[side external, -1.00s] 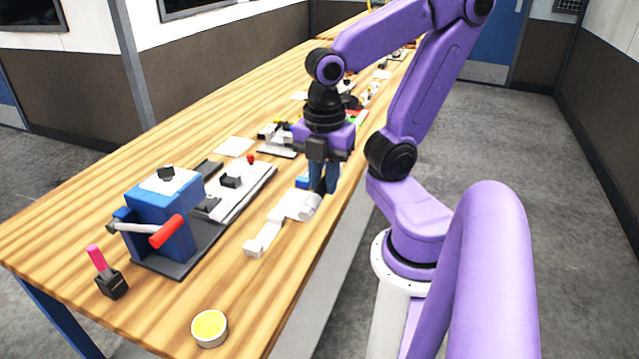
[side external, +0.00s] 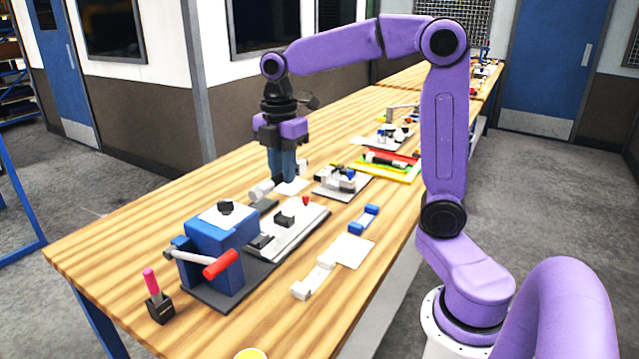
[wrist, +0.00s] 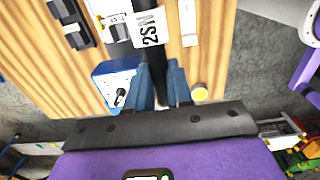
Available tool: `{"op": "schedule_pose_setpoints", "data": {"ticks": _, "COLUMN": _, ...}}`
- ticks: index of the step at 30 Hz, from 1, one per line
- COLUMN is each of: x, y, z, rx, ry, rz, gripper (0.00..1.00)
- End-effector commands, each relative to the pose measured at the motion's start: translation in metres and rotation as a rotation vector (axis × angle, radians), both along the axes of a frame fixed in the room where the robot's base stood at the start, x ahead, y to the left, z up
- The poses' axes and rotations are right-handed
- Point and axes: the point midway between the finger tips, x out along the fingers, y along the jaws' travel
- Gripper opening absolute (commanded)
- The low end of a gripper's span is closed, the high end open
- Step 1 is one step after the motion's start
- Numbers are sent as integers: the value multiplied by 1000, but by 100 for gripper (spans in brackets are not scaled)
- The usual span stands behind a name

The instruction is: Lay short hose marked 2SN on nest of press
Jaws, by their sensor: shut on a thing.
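My gripper (side external: 282,178) is shut on the short hose, above the table behind the press. The hose's light end (side external: 262,190) shows left of the fingertips. In the wrist view, the black hose (wrist: 156,58) runs between my blue fingers (wrist: 161,92), and a white tag reading 2SN (wrist: 150,28) shows on it. The press (side external: 218,250) is a blue body with a red handle, on a dark base. A grey plate (side external: 300,228) with black blocks lies beside it. I cannot tell which part is the nest. The press body also shows in the wrist view (wrist: 103,72).
A white block (side external: 312,280), a white card (side external: 352,250) and a blue block (side external: 365,218) lie right of the press. A pink-topped item (side external: 155,295) stands in front of it. Loaded trays (side external: 385,165) crowd the table behind. Bare wood lies at the left.

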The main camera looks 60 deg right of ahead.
Motion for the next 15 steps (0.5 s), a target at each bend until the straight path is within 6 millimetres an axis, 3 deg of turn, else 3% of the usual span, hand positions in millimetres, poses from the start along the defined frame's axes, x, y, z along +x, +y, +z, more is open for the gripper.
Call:
{"op": "schedule_pose_setpoints", "data": {"ticks": 1, "x": 17, "y": -8, "z": -4, "rx": -1, "ry": 3, "rz": -6, "gripper": 0}}
{"op": "schedule_pose_setpoints", "data": {"ticks": 6, "x": 54, "y": -30, "z": -12, "rx": 0, "ry": 2, "rz": -3, "gripper": 0}}
{"op": "schedule_pose_setpoints", "data": {"ticks": 15, "x": 92, "y": -63, "z": -25, "rx": 0, "ry": 1, "rz": -2, "gripper": 0}}
